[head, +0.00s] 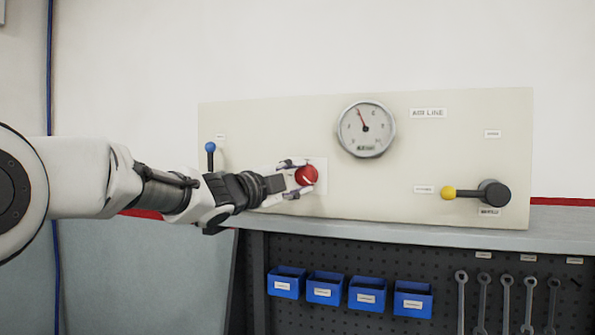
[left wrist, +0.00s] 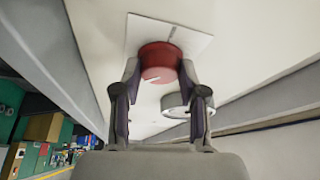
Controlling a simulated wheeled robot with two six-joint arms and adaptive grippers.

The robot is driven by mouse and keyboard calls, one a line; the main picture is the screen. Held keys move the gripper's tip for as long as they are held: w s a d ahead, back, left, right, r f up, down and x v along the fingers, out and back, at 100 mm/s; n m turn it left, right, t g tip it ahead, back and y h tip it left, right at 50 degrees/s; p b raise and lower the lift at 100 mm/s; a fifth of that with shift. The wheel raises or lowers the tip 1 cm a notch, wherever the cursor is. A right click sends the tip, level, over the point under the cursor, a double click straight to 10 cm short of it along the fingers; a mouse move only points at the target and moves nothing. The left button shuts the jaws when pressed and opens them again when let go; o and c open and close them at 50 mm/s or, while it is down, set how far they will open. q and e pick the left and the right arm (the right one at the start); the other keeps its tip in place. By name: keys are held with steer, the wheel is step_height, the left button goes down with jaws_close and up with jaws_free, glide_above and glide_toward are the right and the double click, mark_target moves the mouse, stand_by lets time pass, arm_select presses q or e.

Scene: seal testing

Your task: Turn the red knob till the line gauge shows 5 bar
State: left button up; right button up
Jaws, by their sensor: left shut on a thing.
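The red knob (head: 307,175) sits on a white plate on the cream panel (head: 260,120). My left gripper (head: 298,178) reaches it from the left and is shut on it. The line gauge (head: 366,129) is up and right of the knob. Its needle points up and slightly left, just left of the top; the scale figures are too small to read surely. My right gripper is not in view.
A blue-tipped lever (head: 210,148) stands left of the knob, behind my arm. A yellow-tipped lever (head: 449,192) with a dark hub is at the panel's right. Below the grey ledge (head: 400,233) hang blue bins (head: 367,293) and several wrenches (head: 506,300).

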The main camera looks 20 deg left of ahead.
arm_select(q)
steer(key=shift+r+m+g+y+p, duration=0.2)
steer(key=shift+m+g+p, duration=0.15)
steer(key=shift+m, duration=0.6)
steer(key=shift+r+m+g+y+p, duration=0.1)
steer(key=shift+r+m+g+p, duration=0.2)
steer(key=shift+m, duration=0.65)
steer(key=shift+f, duration=0.1)
steer(key=o, duration=1.1)
steer(key=shift+o, duration=0.2)
steer(key=shift+w+f, duration=0.2)
steer(key=shift+r, duration=0.1)
